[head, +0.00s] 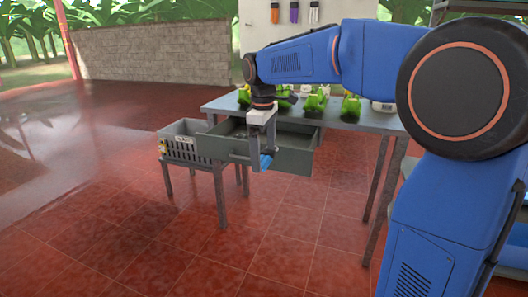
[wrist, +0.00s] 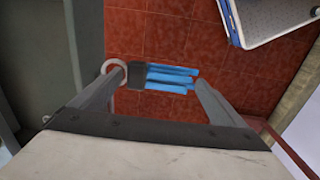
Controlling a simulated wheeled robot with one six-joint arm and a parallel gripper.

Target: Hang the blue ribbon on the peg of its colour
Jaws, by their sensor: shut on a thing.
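The blue ribbon (wrist: 170,78) is a bundle of blue strips with a dark band and a pale ring at its left end. My gripper (wrist: 160,76) is shut on it, with the ring and band by the left finger and the strips reaching toward the right finger. In the head view the blue ribbon (head: 265,162) hangs at the tips of my gripper (head: 263,154), in front of the open grey drawer. Orange (head: 275,12), purple (head: 294,12) and white (head: 314,13) ribbons hang on the pale board (head: 345,10) at the back. No blue peg can be made out.
The grey drawer (head: 285,160) juts from the table (head: 222,104), which bears several green plants (head: 312,104). A grey crate (head: 188,143) on a stand is to the left. A blue-edged tray (wrist: 262,18) shows in the wrist view. The red tiled floor is clear in front.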

